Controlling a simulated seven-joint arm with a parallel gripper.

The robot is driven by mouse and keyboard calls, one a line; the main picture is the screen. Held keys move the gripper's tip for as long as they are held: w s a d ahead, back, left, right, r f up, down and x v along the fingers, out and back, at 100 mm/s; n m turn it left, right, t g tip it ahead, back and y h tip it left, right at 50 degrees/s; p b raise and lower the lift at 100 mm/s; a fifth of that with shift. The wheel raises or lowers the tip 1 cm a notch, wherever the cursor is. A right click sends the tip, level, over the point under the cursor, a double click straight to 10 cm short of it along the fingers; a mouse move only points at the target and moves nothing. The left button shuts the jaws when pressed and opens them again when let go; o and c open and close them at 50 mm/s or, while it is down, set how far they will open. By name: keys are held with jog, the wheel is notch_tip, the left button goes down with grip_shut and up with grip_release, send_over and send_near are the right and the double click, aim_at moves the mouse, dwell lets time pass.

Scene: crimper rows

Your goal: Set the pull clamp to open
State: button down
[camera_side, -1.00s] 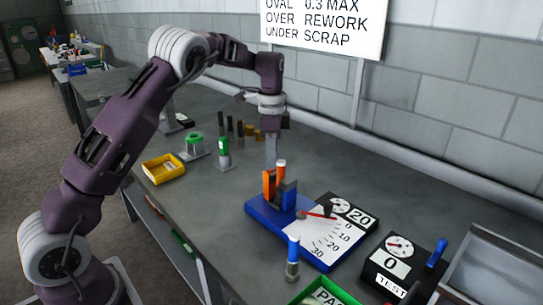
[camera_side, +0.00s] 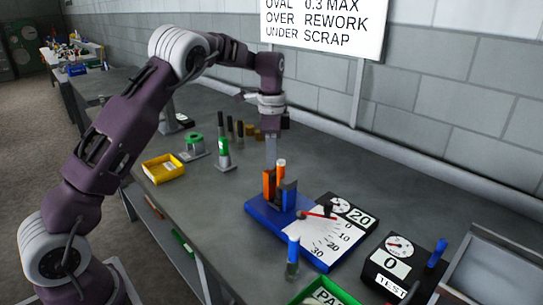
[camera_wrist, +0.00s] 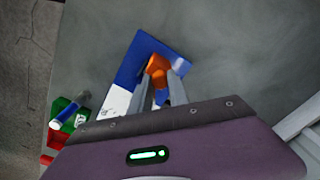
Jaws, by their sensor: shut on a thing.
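The pull clamp stands on the blue base (camera_side: 262,216) of a pull tester in the middle of the bench. It shows an orange upright part (camera_side: 268,184) beside a blue block (camera_side: 289,193). A small orange part with a pale top (camera_side: 281,165) sticks up between them. My gripper (camera_side: 270,164) points down at the orange part from above. In the wrist view the fingers are shut around an orange piece (camera_wrist: 157,66) over the blue base (camera_wrist: 133,62). The fingers partly hide the clamp, so the gap between its jaws cannot be told.
The tester's white scale (camera_side: 325,240) has a red pointer. A green tray (camera_side: 325,293), a test box (camera_side: 398,262) and a grey tray (camera_side: 490,270) lie right. A yellow tray (camera_side: 163,168) and several posts stand left and behind.

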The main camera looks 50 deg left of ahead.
dwell(0.3)
jog(key=shift+a, duration=1.35)
jog(key=c, duration=1.3)
grip_release()
jog(key=shift+o, duration=0.2)
notch_tip(320, 180, up, 7)
